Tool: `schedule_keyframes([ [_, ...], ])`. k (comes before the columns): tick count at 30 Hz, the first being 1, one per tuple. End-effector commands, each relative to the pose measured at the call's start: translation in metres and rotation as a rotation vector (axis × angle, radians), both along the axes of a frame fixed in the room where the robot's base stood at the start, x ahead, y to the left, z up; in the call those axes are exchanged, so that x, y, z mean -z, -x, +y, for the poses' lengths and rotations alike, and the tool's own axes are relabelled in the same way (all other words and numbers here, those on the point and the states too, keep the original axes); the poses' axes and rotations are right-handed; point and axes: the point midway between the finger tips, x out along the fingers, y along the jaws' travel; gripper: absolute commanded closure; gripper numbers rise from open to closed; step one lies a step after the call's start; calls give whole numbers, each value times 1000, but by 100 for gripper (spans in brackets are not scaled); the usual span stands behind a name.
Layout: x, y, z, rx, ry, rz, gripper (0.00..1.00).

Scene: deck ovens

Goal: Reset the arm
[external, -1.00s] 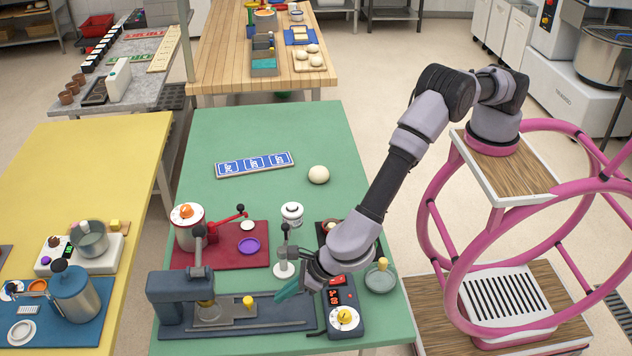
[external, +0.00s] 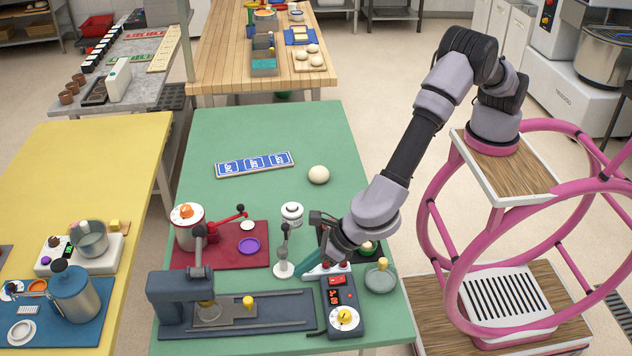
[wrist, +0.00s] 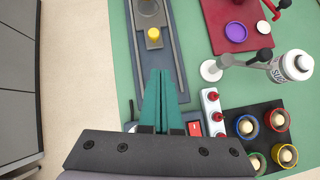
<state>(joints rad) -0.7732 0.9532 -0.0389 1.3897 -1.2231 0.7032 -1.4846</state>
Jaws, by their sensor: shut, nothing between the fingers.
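My gripper (external: 309,270) has teal fingers and hangs over the front right part of the green table (external: 310,122). In the wrist view the two fingers of my gripper (wrist: 161,88) lie side by side, shut with nothing between them. Below the fingertips is the dark slate board with the press (external: 180,298). The grey control box with a red display and yellow knob (external: 346,318) stands just in front of my gripper. My forearm hides part of the black tray with cups, which shows better in the wrist view (wrist: 262,117).
A white-headed stand (external: 291,213) rises close to the left of my gripper. A red mat (external: 262,259) holds a canister, lever and purple disc. A dough ball (external: 319,175) and blue sign (external: 254,164) lie farther back. The table's back part is mostly clear.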

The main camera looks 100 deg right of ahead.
Motion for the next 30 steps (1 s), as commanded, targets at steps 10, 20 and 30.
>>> schedule_keyframes([
  [10,-170,16,-157,693,-472,-15,100],
  [20,-283,114,-297,1388,-965,-36,100],
  [30,-337,258,-383,2058,-1480,-33,100],
])
